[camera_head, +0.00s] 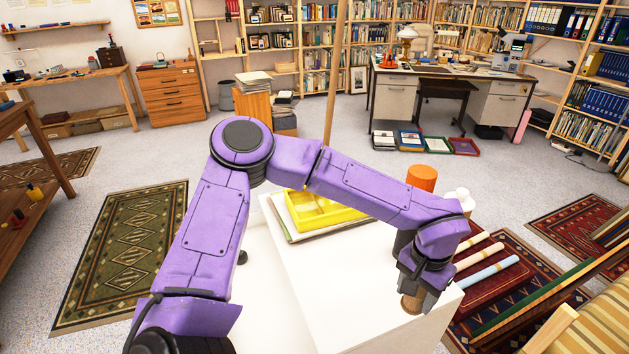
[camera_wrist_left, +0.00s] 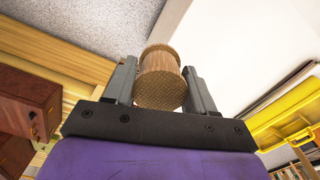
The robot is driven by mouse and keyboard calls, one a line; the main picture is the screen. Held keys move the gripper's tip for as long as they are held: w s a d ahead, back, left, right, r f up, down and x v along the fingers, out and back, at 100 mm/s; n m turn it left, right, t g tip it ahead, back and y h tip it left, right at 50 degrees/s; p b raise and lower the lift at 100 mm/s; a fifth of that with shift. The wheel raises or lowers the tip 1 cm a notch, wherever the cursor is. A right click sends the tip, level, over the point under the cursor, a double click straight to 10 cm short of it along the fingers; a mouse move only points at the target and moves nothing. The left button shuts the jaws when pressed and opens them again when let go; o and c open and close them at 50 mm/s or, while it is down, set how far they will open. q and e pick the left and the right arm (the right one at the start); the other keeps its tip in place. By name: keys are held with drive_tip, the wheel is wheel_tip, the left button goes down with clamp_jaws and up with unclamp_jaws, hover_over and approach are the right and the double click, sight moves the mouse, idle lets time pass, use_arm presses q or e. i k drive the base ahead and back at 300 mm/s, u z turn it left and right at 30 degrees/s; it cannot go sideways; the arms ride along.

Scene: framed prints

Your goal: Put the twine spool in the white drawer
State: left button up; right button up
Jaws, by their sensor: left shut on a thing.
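The twine spool (camera_head: 411,304), a small tan-brown cylinder, is at the fingertips of my left gripper (camera_head: 416,290) near the right front edge of a white cabinet top (camera_head: 345,290). In the left wrist view the spool (camera_wrist_left: 161,82) sits between both fingers, which are shut on it. I cannot tell whether it touches the cabinet top. A lower white part, seemingly the white drawer (camera_head: 270,280), extends from the cabinet's left side, with a dark knob (camera_head: 243,257) at its outer edge; my left arm partly hides it. My right gripper is not in view.
A yellow tray (camera_head: 322,212) lies on flat sheets at the back of the cabinet top. An orange-topped dark cylinder (camera_head: 422,178) and white rounded items (camera_head: 459,197) stand behind the gripper. Rolled tubes (camera_head: 487,273) lie to the right. The cabinet top's front middle is clear.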

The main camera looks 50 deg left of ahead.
sight(262, 320)
drive_tip(key=z, duration=1.35)
drive_tip(key=k, duration=1.05)
drive_tip(key=u, duration=1.95)
drive_tip(key=i, duration=0.5)
drive_tip(key=u, duration=0.05)
